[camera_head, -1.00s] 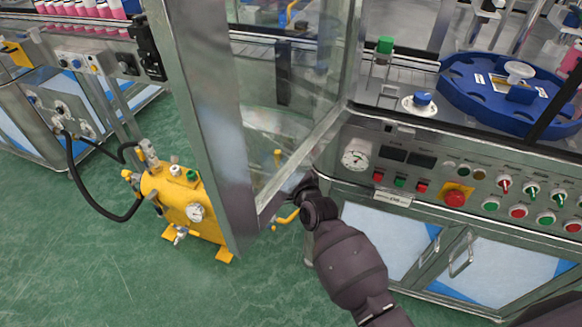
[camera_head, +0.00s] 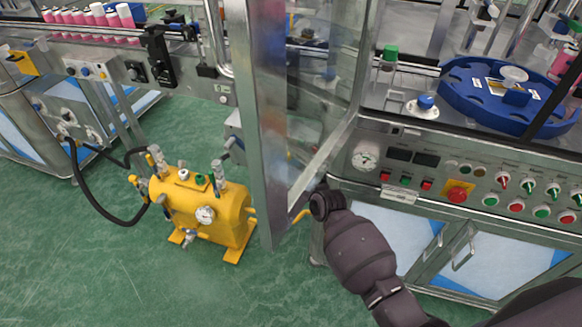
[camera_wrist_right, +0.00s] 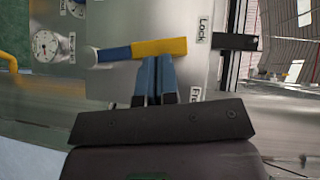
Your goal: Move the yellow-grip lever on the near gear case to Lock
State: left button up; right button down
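The lever (camera_wrist_right: 115,53) shows in the right wrist view, with a round grey pivot at left, a blue section and a yellow grip (camera_wrist_right: 160,47). It lies nearly level in the picture on a grey metal panel. The Lock label (camera_wrist_right: 203,30) is just above and right of the grip's end; a partly hidden label starting "Fr" (camera_wrist_right: 196,93) is lower. My right gripper (camera_wrist_right: 157,62) has its fingers close together, with the tips against or just below the grip's lower side. In the head view the hand is hidden behind the door frame. My left gripper is out of view.
A glazed door with a metal frame (camera_head: 270,130) stands before the machine, close to my right arm. A yellow tank (camera_head: 205,210) with a gauge and a hose stands on the green floor at left. The control panel (camera_head: 455,170) is to the right.

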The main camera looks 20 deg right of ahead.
jog(key=a+g+p, duration=0.1)
jog(key=p, duration=0.1)
jog(key=w+a+n+p, duration=0.1)
jog(key=shift+w+a+g+h+p, duration=0.15)
jog(key=shift+w+g+h+p, duration=0.15)
jog(key=shift+g+h+p, duration=0.1)
